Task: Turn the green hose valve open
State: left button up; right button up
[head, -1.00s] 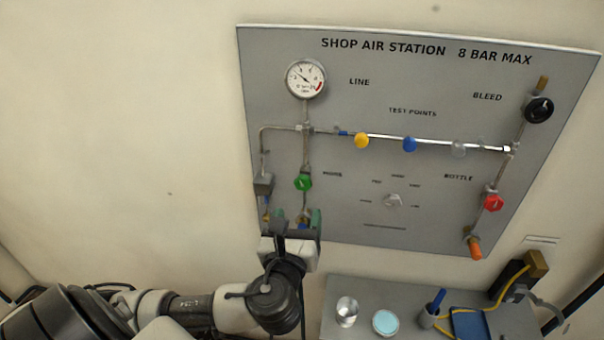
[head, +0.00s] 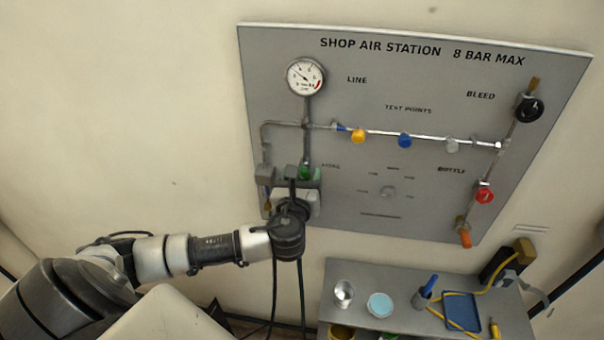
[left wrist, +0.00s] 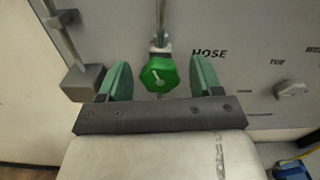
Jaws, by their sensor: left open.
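The green hose valve (head: 305,173) is on the lower left of the grey panel, below the round gauge. In the head view my left gripper (head: 303,174) is in front of it and hides part of it. In the left wrist view the green valve knob (left wrist: 159,76) shows between the two green finger pads of my open left gripper (left wrist: 160,82), with a gap on each side. A white mark on the knob points up. How far the fingertips reach along the knob's depth I cannot tell. My right gripper is not in view.
A grey box (left wrist: 83,82) on a pipe stands close left of the left finger. Yellow (head: 358,136), blue (head: 405,140) and red (head: 484,195) knobs are farther right. A grey shelf (head: 360,268) with small items is below.

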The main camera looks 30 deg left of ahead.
pick_arm(q)
jog(key=c, duration=0.9)
jog(key=shift+f+n+b, duration=0.2)
jog(key=shift+n+b, duration=0.3)
jog(key=shift+n, duration=0.4)
jog(key=shift+c, duration=0.2)
jog(key=shift+r+n, duration=0.15)
jog(key=shift+n, duration=0.35)
jog(key=o, duration=0.9)
jog(key=shift+o, duration=0.2)
